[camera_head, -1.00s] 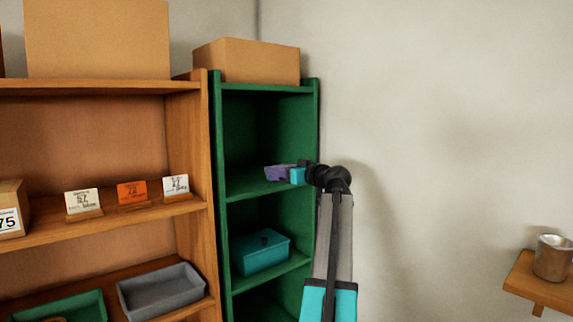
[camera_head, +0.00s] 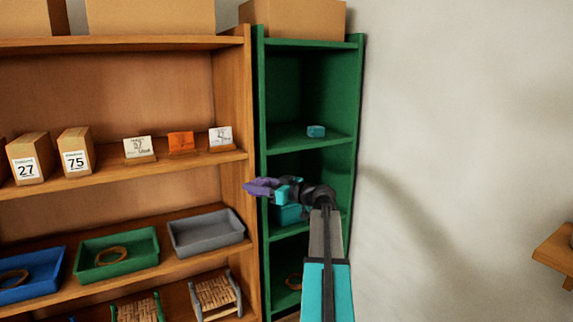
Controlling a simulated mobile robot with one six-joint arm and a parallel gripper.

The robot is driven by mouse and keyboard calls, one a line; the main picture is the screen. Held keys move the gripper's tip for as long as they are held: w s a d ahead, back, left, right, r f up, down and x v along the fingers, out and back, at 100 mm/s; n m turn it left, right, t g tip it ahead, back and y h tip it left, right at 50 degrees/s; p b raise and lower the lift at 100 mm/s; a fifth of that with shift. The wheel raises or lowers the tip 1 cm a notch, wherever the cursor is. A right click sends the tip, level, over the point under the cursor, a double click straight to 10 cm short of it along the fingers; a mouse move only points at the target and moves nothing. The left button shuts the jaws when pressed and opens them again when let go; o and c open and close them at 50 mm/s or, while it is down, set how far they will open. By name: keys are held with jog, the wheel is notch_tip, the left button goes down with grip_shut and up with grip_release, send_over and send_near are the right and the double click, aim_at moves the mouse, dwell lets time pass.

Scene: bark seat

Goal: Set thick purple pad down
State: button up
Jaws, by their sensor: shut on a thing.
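The thick purple pad (camera_head: 261,187) is held in the air at the left end of my gripper (camera_head: 280,189). My gripper is shut on it, with teal and black parts just right of the pad. The pad shows in front of the green cabinet's (camera_head: 261,100) left upright, below its upper shelf board. My arm comes up from the bottom of the picture. How far the pad is from the cabinet is hard to tell.
A small teal block (camera_head: 316,131) sits on the green cabinet's upper board. A teal bin (camera_head: 289,214) below is partly hidden by my gripper. The wooden shelf holds label cards (camera_head: 181,143), boxes (camera_head: 76,151), a grey tray (camera_head: 206,232), a green tray (camera_head: 118,252) and small stools (camera_head: 214,293).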

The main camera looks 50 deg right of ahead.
jog(key=w+a+f+n+g+y, duration=0.1)
jog(key=a+f+n+y, duration=0.15)
jog(key=a+f, duration=0.65)
jog(key=w+a+f+n+g+y, duration=0.1)
jog(key=a+f+n+g+y, duration=0.15)
jog(key=a, duration=1.15)
jog(key=w+a+f+n+y, duration=0.1)
jog(key=a+f+y, duration=0.2)
jog(key=a+f, duration=0.65)
jog(key=s+a+f+n+g+y, duration=0.1)
jog(key=s+a, duration=0.1)
jog(key=a, duration=0.6)
jog(key=s+a+f+n+g+y, duration=0.1)
jog(key=s+a+f+g+y, duration=0.1)
jog(key=a, duration=0.6)
jog(key=shift+n, duration=0.4)
jog(key=shift+s, duration=0.1)
jog(key=shift+s, duration=0.15)
